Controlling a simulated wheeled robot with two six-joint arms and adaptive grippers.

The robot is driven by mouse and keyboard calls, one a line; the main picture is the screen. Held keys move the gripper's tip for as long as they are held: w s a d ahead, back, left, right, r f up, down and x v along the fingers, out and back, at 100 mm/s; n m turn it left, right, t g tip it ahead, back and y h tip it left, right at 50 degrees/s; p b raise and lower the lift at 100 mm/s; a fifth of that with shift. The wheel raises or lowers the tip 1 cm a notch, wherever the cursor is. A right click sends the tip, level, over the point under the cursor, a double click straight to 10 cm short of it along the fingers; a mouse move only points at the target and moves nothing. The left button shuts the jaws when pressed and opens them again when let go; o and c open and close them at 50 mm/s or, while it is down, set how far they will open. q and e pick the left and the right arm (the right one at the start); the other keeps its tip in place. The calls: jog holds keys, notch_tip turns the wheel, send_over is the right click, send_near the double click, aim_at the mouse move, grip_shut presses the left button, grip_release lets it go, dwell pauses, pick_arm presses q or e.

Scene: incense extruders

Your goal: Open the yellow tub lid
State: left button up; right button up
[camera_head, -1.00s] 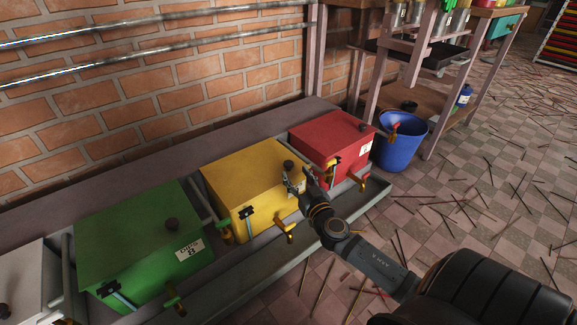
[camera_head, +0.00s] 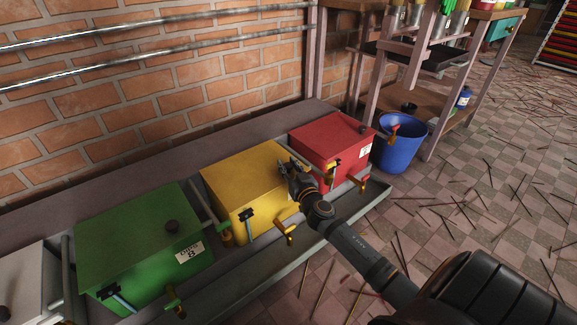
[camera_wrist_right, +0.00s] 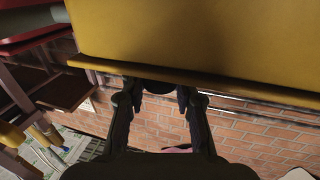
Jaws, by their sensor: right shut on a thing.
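The yellow tub (camera_head: 240,180) stands between the green and red tubs, its flat lid (camera_head: 238,168) looking down in the head view. My right gripper (camera_head: 287,169) is at the lid's right front corner and hides the dark knob there. In the right wrist view the yellow lid (camera_wrist_right: 210,40) fills the top, and the gripper (camera_wrist_right: 158,92) is shut on the dark knob (camera_wrist_right: 157,86) between its fingers. My left gripper is not in view.
A green tub (camera_head: 140,240) is left of the yellow one, and a red tub (camera_head: 330,145) is close on the right. Taps and a grey ledge (camera_head: 260,275) run along the front. A blue bucket (camera_head: 397,150) stands on the floor. A brick wall is behind.

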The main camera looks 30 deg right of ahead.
aim_at(282, 159)
grip_shut()
jog(key=shift+w+a, duration=0.15)
jog(key=shift+w, duration=1.8)
jog(key=o, duration=0.9)
grip_release()
jog(key=shift+s, duration=0.1)
jog(key=s+a, duration=0.2)
jog(key=s, duration=0.9)
jog(key=shift+s+a, duration=0.15)
jog(key=shift+s, duration=0.2)
